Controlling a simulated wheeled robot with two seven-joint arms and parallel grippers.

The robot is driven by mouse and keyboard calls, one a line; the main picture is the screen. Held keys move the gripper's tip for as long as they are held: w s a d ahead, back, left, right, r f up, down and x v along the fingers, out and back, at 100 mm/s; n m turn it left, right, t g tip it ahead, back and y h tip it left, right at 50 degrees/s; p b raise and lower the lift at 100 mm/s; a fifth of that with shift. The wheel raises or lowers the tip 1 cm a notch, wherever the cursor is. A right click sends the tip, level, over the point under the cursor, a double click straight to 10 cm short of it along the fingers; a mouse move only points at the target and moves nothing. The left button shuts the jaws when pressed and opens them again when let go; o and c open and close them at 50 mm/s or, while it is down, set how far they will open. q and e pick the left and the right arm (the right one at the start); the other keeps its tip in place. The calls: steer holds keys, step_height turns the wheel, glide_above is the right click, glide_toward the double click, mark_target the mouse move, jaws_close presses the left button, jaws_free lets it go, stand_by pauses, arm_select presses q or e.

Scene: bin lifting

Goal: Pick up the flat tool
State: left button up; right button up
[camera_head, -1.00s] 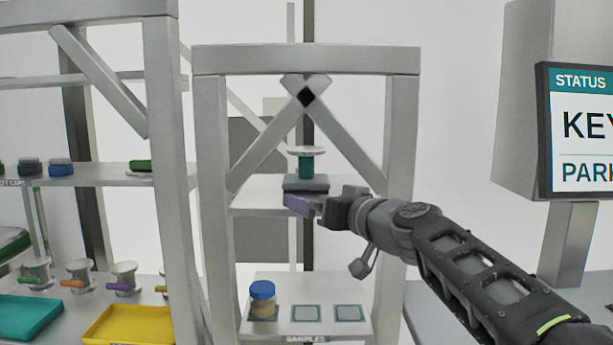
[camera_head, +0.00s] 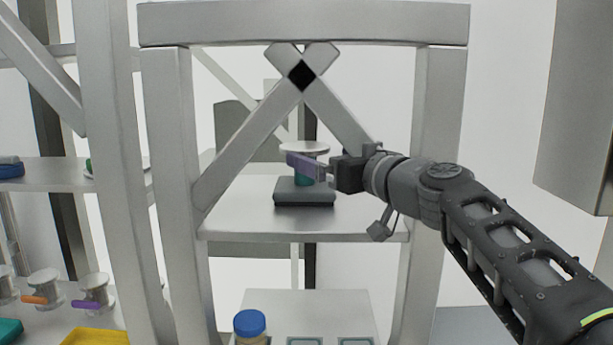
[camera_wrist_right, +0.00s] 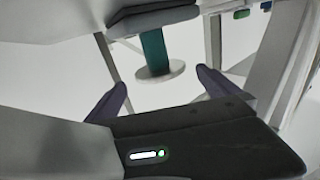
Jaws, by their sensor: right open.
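The tool (camera_head: 305,190) stands upright on the middle shelf of the grey frame. It has a flat dark grey base, a teal stem and a pale round disc on top. My right gripper (camera_head: 303,166), with purple fingers, is level with the stem and hides part of it in the head view. In the right wrist view the tool appears upside down, with its teal stem (camera_wrist_right: 153,52) beyond the gap between the open fingers (camera_wrist_right: 160,92). The stem is apart from both fingers, and the gripper is empty. My left gripper is not in view.
Grey posts and crossed braces (camera_head: 302,74) frame the shelf (camera_head: 255,222). My right forearm passes in front of the right post (camera_head: 437,110). A blue-capped jar (camera_head: 250,324) stands on the lower shelf. Spools and trays lie at left.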

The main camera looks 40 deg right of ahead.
mark_target(305, 145)
steer(key=shift+s+a, duration=0.15)
steer(key=shift+w+r+p, duration=0.1)
steer(key=shift+w+p, duration=0.3)
steer(key=shift+w, duration=1)
steer(key=shift+w+d+r+p, duration=0.1)
steer(key=shift+w+d+p, duration=0.1)
steer(key=shift+w+p, duration=0.2)
steer(key=w, duration=0.1)
steer(key=w+p, duration=0.1)
steer(key=w, duration=0.1)
steer(key=shift+w+d+r+p, duration=0.1)
steer(key=shift+w+d+p, duration=0.2)
steer(key=shift+p, duration=0.1)
steer(key=shift+w, duration=0.4)
